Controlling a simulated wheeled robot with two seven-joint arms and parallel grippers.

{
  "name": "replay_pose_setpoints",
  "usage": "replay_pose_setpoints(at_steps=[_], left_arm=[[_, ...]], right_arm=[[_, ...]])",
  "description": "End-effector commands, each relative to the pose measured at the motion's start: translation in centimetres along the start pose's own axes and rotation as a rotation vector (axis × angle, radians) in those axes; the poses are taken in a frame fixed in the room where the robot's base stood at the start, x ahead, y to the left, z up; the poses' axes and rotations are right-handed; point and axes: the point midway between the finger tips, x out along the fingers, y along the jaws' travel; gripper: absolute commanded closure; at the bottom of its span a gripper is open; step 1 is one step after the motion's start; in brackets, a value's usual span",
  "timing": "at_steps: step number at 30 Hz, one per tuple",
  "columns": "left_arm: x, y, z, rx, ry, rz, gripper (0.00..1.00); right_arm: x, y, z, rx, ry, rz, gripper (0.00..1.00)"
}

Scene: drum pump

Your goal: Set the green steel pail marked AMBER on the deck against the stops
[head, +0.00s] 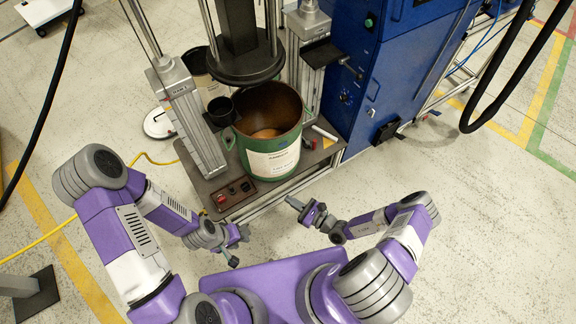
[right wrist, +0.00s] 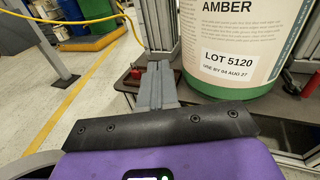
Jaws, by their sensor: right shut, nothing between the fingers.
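The green steel pail (head: 270,140) stands upright and open-topped on the dark deck (head: 222,181), below the round press plate. Its white label reads AMBER in the right wrist view, where the pail (right wrist: 245,88) fills the upper right. The back of its base and any contact with the stops are hidden. My right gripper (head: 291,202) is shut and empty, in front of the deck and apart from the pail; its closed fingers show in the right wrist view (right wrist: 157,75). My left gripper (head: 243,247) is empty in front of the deck's left corner, its fingers apart.
The dark round plate (head: 245,68) hangs above the pail between two grey columns (head: 187,115). A blue cabinet (head: 375,75) stands to the right. A yellow cable (head: 50,233) crosses the floor at left.

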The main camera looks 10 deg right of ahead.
Motion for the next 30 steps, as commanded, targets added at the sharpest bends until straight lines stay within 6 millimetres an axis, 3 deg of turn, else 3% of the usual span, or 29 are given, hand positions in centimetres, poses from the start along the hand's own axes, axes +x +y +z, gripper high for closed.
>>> replay_pose_setpoints(at_steps=[1,4,10,24,30], left_arm=[[-0.1,0.1,0.0,0.000,0.000,0.000,0.65],[-0.2,0.1,0.0,0.000,0.000,0.000,0.65],[0.0,0.0,0.0,0.000,0.000,0.000,0.65],[2.2,-0.8,-0.1,0.000,0.000,0.000,0.65],[3.0,-1.1,-0.1,0.000,0.000,0.000,0.65]], right_arm=[[-0.7,-2.0,-0.7,0.022,-0.013,-0.120,1.00],[-1.9,-5.1,-1.6,0.036,-0.029,-0.288,1.00],[-1.9,-7.1,-2.2,0.039,-0.036,-0.380,1.00],[6.9,-10.3,-2.0,0.040,-0.036,-0.372,1.00],[9.4,-11.3,-1.9,0.040,-0.035,-0.371,1.00]])
